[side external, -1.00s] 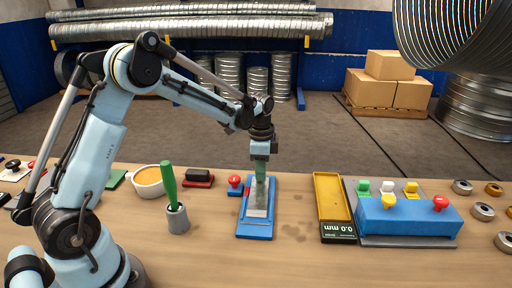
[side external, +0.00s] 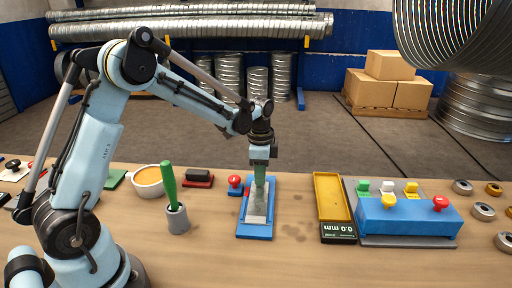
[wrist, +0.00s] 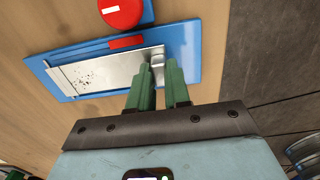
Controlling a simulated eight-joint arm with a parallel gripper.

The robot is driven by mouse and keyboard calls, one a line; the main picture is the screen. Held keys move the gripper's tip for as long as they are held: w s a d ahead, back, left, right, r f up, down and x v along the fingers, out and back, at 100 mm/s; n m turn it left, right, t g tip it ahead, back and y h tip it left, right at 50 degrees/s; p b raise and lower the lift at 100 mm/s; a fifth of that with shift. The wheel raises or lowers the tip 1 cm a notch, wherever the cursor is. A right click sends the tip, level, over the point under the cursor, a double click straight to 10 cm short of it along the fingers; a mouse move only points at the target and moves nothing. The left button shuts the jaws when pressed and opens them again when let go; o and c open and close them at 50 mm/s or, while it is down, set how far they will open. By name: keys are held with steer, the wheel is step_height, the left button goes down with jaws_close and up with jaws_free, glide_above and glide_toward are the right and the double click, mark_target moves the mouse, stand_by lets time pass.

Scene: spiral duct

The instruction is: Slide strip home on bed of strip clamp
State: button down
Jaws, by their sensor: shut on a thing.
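The strip clamp is a long blue bed (side external: 255,235) on the bench in the side external view; its blue bed also shows in the wrist view (wrist: 188,50). A silver metal strip (side external: 257,212) lies lengthwise along the bed, and its speckled plate shows in the wrist view (wrist: 100,73). A red bar (wrist: 126,42) sits along one edge of the bed. My gripper (side external: 260,183) reaches down at the strip's far end. Its green fingers (wrist: 160,72) are close around a small pale piece at that end. The exact contact is partly hidden by the fingers.
A red knob (side external: 235,181) stands close left of the clamp. A grey cup (side external: 177,220) with a green-handled tool is further left. A yellow tray (side external: 328,196) and a blue block with knobs (side external: 408,219) are to the right. Bench in front is clear.

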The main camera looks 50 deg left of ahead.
steer(key=shift+s+d+f, duration=0.1)
steer(key=shift+s+d, duration=0.05)
steer(key=shift+c, duration=2.2)
jaws_free()
steer(key=shift+r, duration=3.5)
steer(key=shift+r, duration=0.1)
